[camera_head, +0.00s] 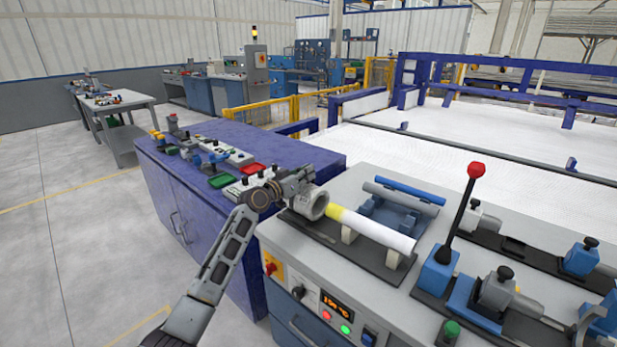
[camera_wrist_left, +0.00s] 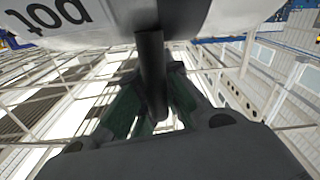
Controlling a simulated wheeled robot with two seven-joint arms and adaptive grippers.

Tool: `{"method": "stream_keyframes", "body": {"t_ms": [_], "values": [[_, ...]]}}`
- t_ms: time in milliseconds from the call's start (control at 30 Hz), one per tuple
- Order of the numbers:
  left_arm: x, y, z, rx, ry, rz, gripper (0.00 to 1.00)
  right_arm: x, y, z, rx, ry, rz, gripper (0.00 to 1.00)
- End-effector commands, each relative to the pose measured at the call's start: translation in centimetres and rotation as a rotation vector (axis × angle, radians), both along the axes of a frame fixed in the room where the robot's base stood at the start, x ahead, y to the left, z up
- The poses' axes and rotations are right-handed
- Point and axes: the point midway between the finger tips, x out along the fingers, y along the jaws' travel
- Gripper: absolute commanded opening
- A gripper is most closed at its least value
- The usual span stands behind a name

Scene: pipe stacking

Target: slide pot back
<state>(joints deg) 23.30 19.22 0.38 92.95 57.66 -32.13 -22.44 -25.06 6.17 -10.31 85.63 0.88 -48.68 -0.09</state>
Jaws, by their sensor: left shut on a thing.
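The pot (camera_head: 311,204) is a short grey hollow cylinder near the left edge of the workbench, its open end facing right. In the left wrist view its pale body (camera_wrist_left: 100,22) fills the top and carries upside-down lettering. A dark handle (camera_wrist_left: 151,70) comes from it. My left gripper (camera_head: 298,185) is shut on this handle; the wrist view shows both fingers (camera_wrist_left: 152,105) around it. A white pipe (camera_head: 375,230) with a yellow end lies on supports just right of the pot. I cannot tell whether pot and pipe touch. My right gripper is out of view.
A blue fixture with a blue-and-grey bar (camera_head: 404,190) sits behind the pipe. A red-knobbed lever (camera_head: 462,215) stands to its right, near grey clamps (camera_head: 498,290). A blue cabinet (camera_head: 215,255) with small parts on top is at left.

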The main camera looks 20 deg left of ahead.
Motion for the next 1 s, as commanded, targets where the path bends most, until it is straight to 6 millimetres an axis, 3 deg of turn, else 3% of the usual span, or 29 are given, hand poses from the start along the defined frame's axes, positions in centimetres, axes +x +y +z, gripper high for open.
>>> {"method": "stream_keyframes", "body": {"t_ms": [433,467,600,733,800,1000], "values": [[0.1,0.8,0.6,-0.002,-0.009,0.008,0.0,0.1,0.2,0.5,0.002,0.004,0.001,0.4],[0.2,0.8,0.6,-0.003,-0.01,0.009,0.11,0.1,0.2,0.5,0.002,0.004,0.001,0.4],[0.2,0.8,0.7,-0.002,-0.011,0.01,0.26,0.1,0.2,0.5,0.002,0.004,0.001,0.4],[0.1,0.9,0.7,-0.001,-0.012,0.012,0.27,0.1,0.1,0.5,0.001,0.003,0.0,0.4],[-0.1,1.0,0.7,-0.001,-0.012,0.012,0.33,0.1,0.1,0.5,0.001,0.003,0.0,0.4],[-1.0,1.1,0.6,-0.002,-0.011,0.007,0.33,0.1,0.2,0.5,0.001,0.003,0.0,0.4]]}}
